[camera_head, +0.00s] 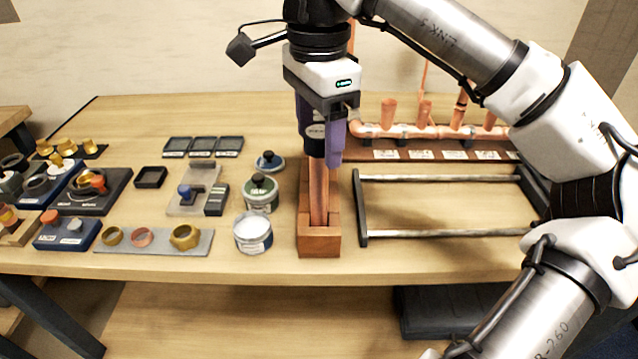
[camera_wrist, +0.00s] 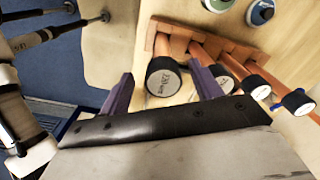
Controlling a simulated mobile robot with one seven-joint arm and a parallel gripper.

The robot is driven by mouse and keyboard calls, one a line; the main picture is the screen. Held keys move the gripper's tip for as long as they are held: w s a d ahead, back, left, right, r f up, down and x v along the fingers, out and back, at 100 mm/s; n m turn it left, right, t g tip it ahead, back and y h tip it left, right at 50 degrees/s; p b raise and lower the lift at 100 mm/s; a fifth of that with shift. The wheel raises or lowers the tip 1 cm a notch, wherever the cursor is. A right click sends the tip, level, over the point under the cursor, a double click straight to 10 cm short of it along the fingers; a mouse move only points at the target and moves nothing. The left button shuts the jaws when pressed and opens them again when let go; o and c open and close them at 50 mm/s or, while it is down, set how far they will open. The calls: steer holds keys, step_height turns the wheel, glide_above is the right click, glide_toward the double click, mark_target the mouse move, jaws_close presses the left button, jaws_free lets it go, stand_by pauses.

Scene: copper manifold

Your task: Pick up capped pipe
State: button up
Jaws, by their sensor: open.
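Several copper pipes stand in a wooden rack (camera_head: 320,243), mostly hidden behind my gripper in the head view; one copper shaft (camera_head: 318,190) shows below the fingers. In the wrist view the capped pipe (camera_wrist: 163,78) has a black-rimmed cap with a white printed face. It appears between the two purple fingers of my gripper (camera_wrist: 160,70). More capped pipes (camera_wrist: 257,88) lie to the right of it, one partly behind the right finger. My gripper (camera_head: 334,152) is open, fingers down, over the rack. I cannot tell whether the fingers touch a pipe.
A copper manifold (camera_head: 440,130) stands behind right. A metal rail frame (camera_head: 440,179) lies right of the rack. Round tins (camera_head: 253,232) stand close left. Fittings trays (camera_head: 150,241) fill the left side. The table's front edge is just before the rack.

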mark_target(319, 156)
steer(key=f, duration=0.4)
steer(key=shift+w+f+p, duration=0.2)
steer(key=shift+p, duration=0.15)
steer(key=shift+c, duration=0.3)
steer(key=c, duration=1)
steer(key=shift+r, duration=0.1)
